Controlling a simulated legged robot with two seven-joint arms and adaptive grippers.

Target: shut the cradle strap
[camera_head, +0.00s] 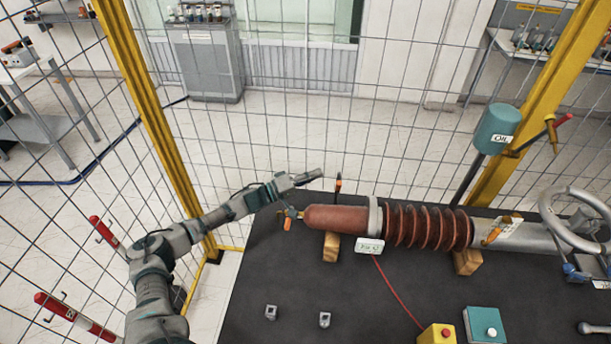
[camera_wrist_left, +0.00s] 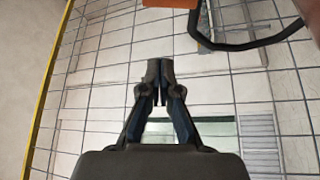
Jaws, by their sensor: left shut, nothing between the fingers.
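The red-brown bushing (camera_head: 335,218) lies across wooden cradle blocks (camera_head: 331,246) on the dark table. A dark upright piece with an orange part (camera_head: 338,184), which looks like the strap standing open, rises behind the bushing near its left end. In the left wrist view, a black curved band (camera_wrist_left: 250,44) with an orange piece (camera_wrist_left: 172,3) shows at the top, apart from the fingers. My left gripper (camera_head: 318,174) is above and behind the bushing's left end, left of the upright piece. Its fingers (camera_wrist_left: 158,85) are together and empty. My right gripper is not in view.
A grey hand wheel (camera_head: 580,220) stands at the right. A yellow button box (camera_head: 437,334) and a teal box (camera_head: 484,324) sit at the front. Two small grey parts (camera_head: 271,312) lie at the front left. Wire fencing with yellow posts (camera_head: 150,110) surrounds the table.

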